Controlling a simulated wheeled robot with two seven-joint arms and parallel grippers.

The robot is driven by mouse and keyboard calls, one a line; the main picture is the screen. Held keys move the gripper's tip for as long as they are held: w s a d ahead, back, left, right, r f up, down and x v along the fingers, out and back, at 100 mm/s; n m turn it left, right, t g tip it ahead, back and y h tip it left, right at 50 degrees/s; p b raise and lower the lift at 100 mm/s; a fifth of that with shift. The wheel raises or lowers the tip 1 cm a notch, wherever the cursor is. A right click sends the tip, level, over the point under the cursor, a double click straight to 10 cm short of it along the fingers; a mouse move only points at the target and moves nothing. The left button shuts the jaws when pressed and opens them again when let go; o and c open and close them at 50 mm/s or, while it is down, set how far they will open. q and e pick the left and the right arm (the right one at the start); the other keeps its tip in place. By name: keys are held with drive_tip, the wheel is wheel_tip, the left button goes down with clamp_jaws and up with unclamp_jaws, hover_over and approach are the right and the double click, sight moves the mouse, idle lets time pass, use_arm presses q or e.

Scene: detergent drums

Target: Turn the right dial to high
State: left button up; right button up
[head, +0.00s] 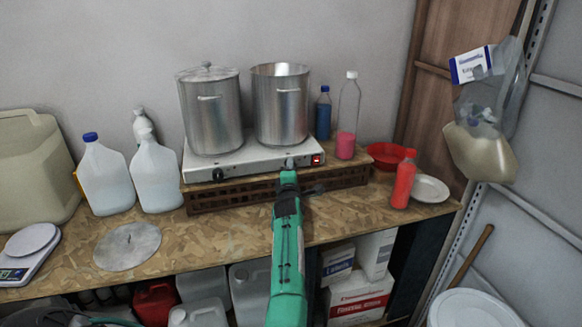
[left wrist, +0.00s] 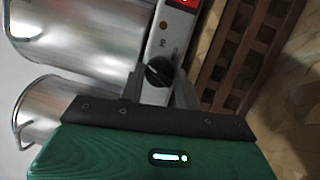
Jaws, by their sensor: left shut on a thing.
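The hot plate (head: 240,158) is a white unit on a brown slatted crate, with two metal pots on it. Its left dial (head: 218,174) is black and in plain view. The right dial (left wrist: 158,71) is a black knob on the front panel, with a pale mark on its face in the left wrist view; in the head view my gripper largely hides it. My left gripper (head: 289,165) reaches the front panel, and in the left wrist view its fingers (left wrist: 158,84) are shut on either side of the right dial. The dial's exact setting cannot be read. My right gripper is out of view.
A lit red switch (head: 316,159) sits just right of the dial. A lidded pot (head: 211,115) and an open pot (head: 280,108) stand above. A red bottle (head: 403,180) and white plate (head: 430,189) are at right; white jugs (head: 105,178) are at left.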

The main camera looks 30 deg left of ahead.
use_arm(q)
drive_tip(key=shift+r+m+g+h+p, duration=0.15)
drive_tip(key=shift+m+g+p, duration=0.2)
drive_tip(key=shift+m+p, duration=0.7)
drive_tip(key=shift+r+m+g+h+p, duration=0.2)
drive_tip(key=shift+m+g+p, duration=0.3)
drive_tip(key=shift+m, duration=1.05)
drive_tip(key=shift+r+m+g+h+p, duration=0.15)
drive_tip(key=shift+m+g+p, duration=0.1)
drive_tip(key=shift+m+p, duration=0.85)
drive_tip(key=shift+m, duration=0.3)
drive_tip(key=o, duration=0.7)
drive_tip(key=shift+w+a+f, duration=0.1)
drive_tip(key=shift+f, duration=0.1)
